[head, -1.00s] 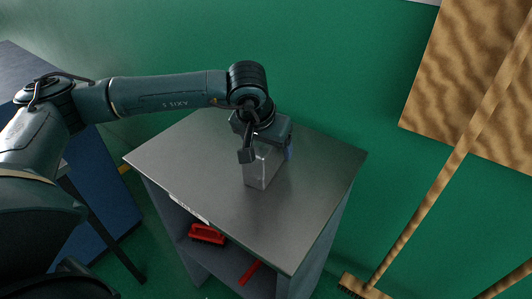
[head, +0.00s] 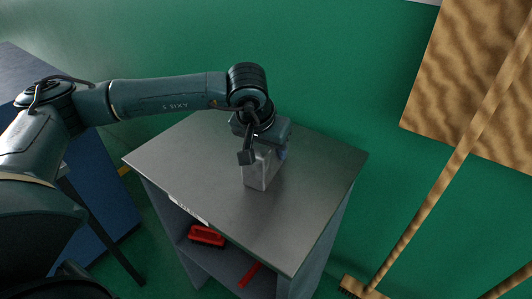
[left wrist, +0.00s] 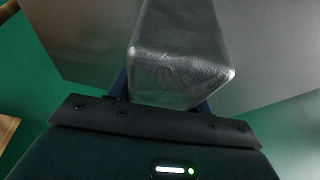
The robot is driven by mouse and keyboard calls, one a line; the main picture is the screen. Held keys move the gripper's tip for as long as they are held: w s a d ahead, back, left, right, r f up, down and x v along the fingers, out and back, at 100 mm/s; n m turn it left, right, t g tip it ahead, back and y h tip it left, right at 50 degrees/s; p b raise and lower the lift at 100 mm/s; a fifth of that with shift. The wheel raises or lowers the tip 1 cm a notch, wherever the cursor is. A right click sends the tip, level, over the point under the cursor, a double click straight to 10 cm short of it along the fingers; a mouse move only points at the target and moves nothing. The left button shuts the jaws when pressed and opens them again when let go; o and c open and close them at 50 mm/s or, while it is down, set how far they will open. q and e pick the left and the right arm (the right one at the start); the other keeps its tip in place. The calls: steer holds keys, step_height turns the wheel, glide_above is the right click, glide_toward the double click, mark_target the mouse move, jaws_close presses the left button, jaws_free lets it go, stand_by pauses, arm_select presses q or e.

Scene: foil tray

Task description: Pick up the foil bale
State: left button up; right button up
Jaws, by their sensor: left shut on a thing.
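The foil bale (head: 258,172) is a silvery, crinkled block on top of the grey metal cabinet (head: 215,185). My left gripper (head: 264,156) comes down over it from above and is shut on it. In the left wrist view the bale (left wrist: 180,60) sits between the two dark blue fingers (left wrist: 161,88), whose tips are mostly hidden. I cannot tell whether the bale touches the cabinet top or is slightly above it. My right gripper is in neither view.
A red brush (head: 207,235) and another red item (head: 250,274) lie on the cabinet's lower shelf. A wooden-handled broom (head: 440,180) and a brown patterned panel (head: 465,90) are at the right. The cabinet top around the bale is clear.

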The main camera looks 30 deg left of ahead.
arm_select(q)
steer(key=c, duration=0.5)
steer(key=shift+r+p, duration=0.4)
steer(key=shift+p, duration=0.15)
steer(key=shift+c, duration=0.2)
step_height(320, 180, up, 10)
steer(key=shift+f, duration=0.1)
